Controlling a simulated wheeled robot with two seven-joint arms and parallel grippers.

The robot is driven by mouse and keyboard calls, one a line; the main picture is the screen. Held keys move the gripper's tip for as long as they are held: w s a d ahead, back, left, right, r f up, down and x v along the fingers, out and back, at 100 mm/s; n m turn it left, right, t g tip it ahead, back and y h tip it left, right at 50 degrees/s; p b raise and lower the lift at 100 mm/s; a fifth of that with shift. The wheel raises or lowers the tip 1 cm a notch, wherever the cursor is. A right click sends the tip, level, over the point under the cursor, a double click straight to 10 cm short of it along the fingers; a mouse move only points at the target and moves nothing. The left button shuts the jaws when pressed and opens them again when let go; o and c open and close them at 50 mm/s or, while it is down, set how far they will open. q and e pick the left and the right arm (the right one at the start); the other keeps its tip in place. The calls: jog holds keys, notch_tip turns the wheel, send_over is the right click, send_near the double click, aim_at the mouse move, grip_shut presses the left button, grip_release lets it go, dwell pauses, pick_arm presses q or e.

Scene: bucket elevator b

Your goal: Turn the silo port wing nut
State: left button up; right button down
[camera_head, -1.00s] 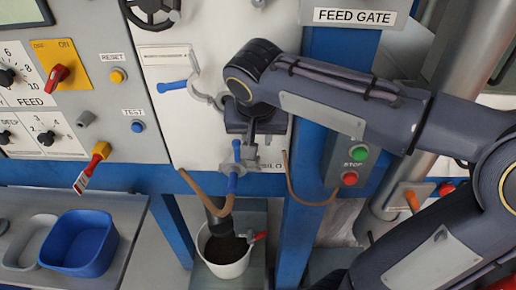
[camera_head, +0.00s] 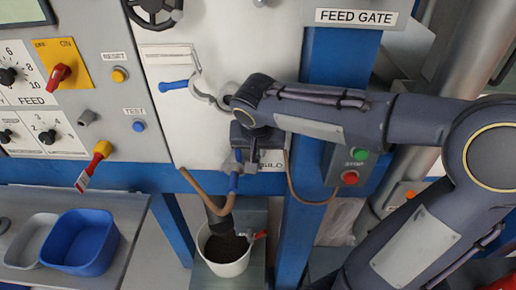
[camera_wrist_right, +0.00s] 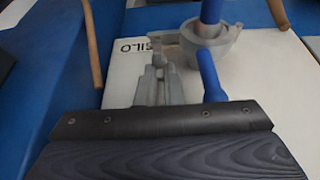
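The silo port wing nut (camera_head: 238,172) is a grey hub with blue wings, on the white panel beside the SILO label. It also shows in the right wrist view (camera_wrist_right: 212,42), with one blue wing pointing up and the other toward the camera. My right gripper (camera_head: 246,166) is right in front of the nut and partly hides it in the head view. In the right wrist view its grey fingers (camera_wrist_right: 160,62) are close together with nothing seen between them. They lie just left of the lower blue wing; contact cannot be told. My left gripper is not in view.
A brown hose (camera_head: 208,197) hangs at the port, and a white bucket (camera_head: 226,266) of dark material stands below. A grey clamp with a blue handle (camera_head: 174,86) is up left. A STOP box (camera_head: 338,164) and blue post (camera_head: 297,225) are to the right.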

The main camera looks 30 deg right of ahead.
dwell(0.4)
jog(key=n, duration=0.2)
jog(key=n+y, duration=0.1)
jog(key=n, duration=0.1)
jog(key=shift+r+t+y, duration=0.1)
jog(key=shift+t+y, duration=0.2)
jog(key=shift+t, duration=0.1)
jog(key=shift+n+y+p, duration=0.3)
jog(key=shift+n+y, duration=0.6)
jog(key=shift+n, duration=1.6)
jog(key=c, duration=1.6)
grip_release()
jog(key=shift+a, duration=0.1)
jog(key=shift+o, duration=0.2)
